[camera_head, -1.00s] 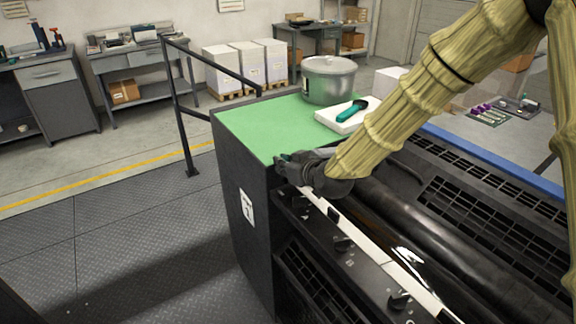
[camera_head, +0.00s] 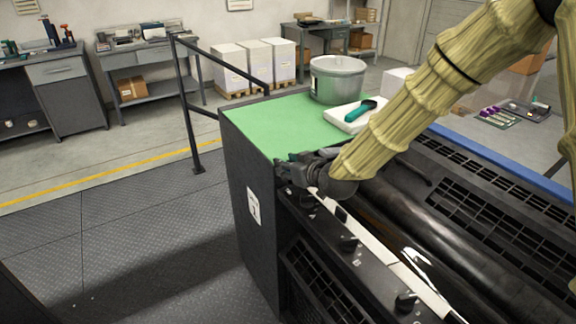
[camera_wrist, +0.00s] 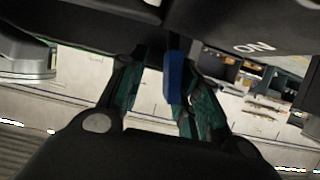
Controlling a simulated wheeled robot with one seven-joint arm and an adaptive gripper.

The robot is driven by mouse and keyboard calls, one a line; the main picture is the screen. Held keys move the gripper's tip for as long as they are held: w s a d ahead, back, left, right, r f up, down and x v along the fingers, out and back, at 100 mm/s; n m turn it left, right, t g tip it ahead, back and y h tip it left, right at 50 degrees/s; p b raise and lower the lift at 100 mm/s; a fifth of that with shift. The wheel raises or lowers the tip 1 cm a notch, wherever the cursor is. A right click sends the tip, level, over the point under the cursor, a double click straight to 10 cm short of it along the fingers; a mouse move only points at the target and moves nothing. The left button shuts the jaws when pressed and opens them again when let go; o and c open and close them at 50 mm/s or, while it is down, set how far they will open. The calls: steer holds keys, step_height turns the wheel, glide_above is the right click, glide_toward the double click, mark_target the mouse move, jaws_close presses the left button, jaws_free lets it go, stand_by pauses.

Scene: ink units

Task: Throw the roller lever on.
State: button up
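The roller lever appears in the wrist view as a blue bar (camera_wrist: 174,78) hanging from a dark panel (camera_wrist: 245,22). The word ON shows upside down on that panel, right of the lever. My gripper (camera_wrist: 163,72) has its two teal-padded fingers on either side of the lever. The lever is close to the right finger, and a gap shows on the left; I cannot tell whether it touches the right finger. In the head view my gripper (camera_head: 283,172) is at the near corner of the dark press (camera_head: 250,185), where the lever cannot be made out.
The green press top (camera_head: 265,125) holds a metal pot (camera_head: 338,82) and a white block (camera_head: 345,120) with a teal-handled tool (camera_head: 358,110). Black knobs (camera_head: 349,243) line the press edge beside dark rollers (camera_head: 415,220). A black railing (camera_head: 187,110) stands behind. The floor at left is clear.

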steer(key=shift+d+r, duration=0.1)
steer(key=shift+d, duration=0.05)
steer(key=v, duration=1.1)
steer(key=shift+s+d, duration=0.2)
steer(key=shift+s, duration=0.2)
